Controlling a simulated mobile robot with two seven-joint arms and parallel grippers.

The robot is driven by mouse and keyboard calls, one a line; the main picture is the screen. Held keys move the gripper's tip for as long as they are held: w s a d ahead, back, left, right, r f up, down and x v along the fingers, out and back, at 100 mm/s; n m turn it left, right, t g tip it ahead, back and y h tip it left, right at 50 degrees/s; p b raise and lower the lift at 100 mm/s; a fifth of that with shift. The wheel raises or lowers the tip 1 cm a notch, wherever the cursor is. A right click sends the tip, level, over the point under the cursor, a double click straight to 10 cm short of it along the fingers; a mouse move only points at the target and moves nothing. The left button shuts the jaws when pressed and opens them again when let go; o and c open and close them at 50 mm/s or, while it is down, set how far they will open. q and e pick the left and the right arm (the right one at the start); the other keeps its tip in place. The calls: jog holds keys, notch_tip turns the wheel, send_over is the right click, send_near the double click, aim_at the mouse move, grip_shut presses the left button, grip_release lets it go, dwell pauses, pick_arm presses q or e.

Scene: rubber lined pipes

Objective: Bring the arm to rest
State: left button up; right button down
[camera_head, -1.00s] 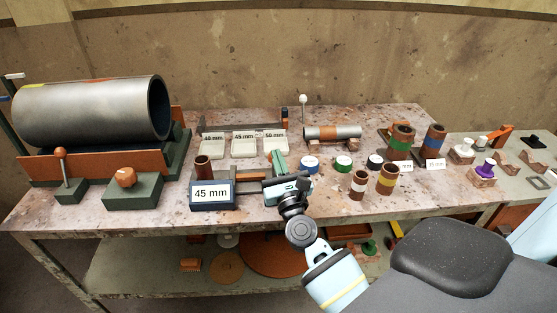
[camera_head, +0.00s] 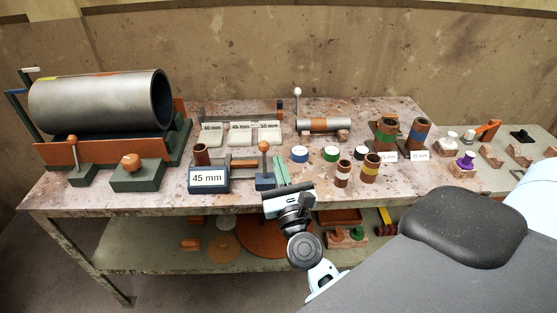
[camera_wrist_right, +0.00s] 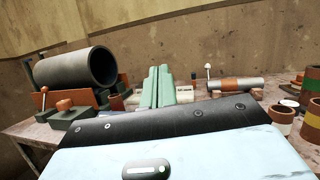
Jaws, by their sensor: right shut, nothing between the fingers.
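My right arm comes in from the lower right. Its gripper (camera_head: 281,172) is at the table's front edge, right of the block labelled "45 mm" (camera_head: 208,179). The pale green fingers are shut together with nothing between them. They also show side by side in the right wrist view (camera_wrist_right: 158,86), pointing over the table. An orange-knobbed clamp (camera_head: 264,160) stands just left of the fingers. I cannot tell whether the fingers touch the table. My left gripper is not in view.
A large grey pipe (camera_head: 100,103) lies in a cradle at the left. Several short banded pipes, such as the yellow-banded one (camera_head: 370,168), stand right of the gripper. A grey pipe with an orange band (camera_head: 325,125) lies behind. A lower shelf (camera_head: 150,248) is under the table.

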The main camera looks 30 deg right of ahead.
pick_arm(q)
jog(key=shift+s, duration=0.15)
pick_arm(e)
jog(key=shift+s+a, duration=0.1)
jog(key=shift+s, duration=0.1)
dwell(0.3)
jog(key=s+a+f+n+g+y, duration=0.2)
jog(key=s+a+f+n+y, duration=0.15)
jog(key=f+n, duration=0.4)
jog(key=s+a+f+n+g+y+p, duration=0.1)
jog(key=s+a+f+n+y, duration=0.3)
jog(key=n, duration=0.6)
jog(key=s+a+f+n+g+y, duration=0.1)
jog(key=s+f+n+g+y, duration=0.1)
jog(key=s+f+n, duration=0.45)
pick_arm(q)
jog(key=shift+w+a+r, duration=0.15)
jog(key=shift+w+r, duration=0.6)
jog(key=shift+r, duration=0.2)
pick_arm(e)
jog(key=s+f+n+g, duration=0.6)
jog(key=s+f+n, duration=0.6)
jog(key=s+n, duration=0.3)
jog(key=shift+s+a+f+n+g, duration=0.25)
jog(key=shift+a+n+g, duration=0.2)
jog(key=shift+n, duration=0.55)
jog(key=shift+h, duration=0.25)
